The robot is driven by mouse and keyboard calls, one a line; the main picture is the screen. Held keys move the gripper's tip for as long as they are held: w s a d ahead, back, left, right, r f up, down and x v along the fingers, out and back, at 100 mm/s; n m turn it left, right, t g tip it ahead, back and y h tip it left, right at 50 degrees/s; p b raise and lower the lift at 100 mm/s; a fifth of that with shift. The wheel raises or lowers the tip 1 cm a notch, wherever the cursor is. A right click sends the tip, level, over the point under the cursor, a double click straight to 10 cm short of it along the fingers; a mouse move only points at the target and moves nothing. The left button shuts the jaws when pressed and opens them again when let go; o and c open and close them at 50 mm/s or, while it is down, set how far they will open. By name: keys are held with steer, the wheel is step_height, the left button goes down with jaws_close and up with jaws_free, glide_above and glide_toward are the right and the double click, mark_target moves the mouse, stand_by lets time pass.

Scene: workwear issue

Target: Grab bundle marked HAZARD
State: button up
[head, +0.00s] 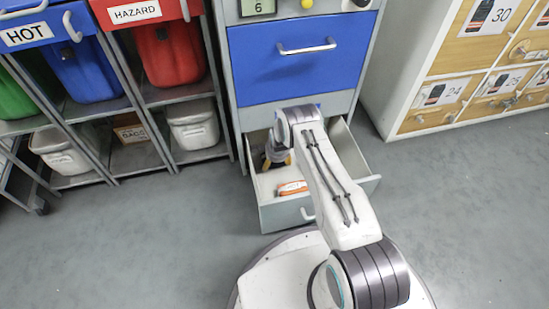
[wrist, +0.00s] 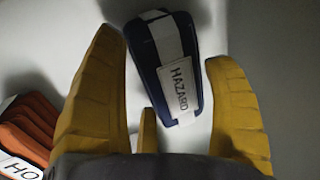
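A dark navy bundle with a white band and a label reading HAZARD (wrist: 180,88) lies on the pale drawer floor in the wrist view. My gripper (wrist: 165,55) is open, its yellow fingers on either side of the bundle. A gap shows at the left finger; the right finger is close to the bundle, and I cannot tell if they touch. In the head view my gripper (head: 278,160) is down inside the open lower drawer (head: 285,216), mostly behind my arm. I cannot make out the HAZARD bundle there.
An orange bundle (head: 292,187) lies in the same drawer; its partly cut-off label starts "HO" in the wrist view (wrist: 28,130). The closed blue drawer (head: 295,60) is above. A red bin marked HAZARD (head: 172,55) stands left, wooden lockers (head: 480,70) right. Drawer walls surround my gripper.

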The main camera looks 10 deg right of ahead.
steer(key=c, duration=0.4)
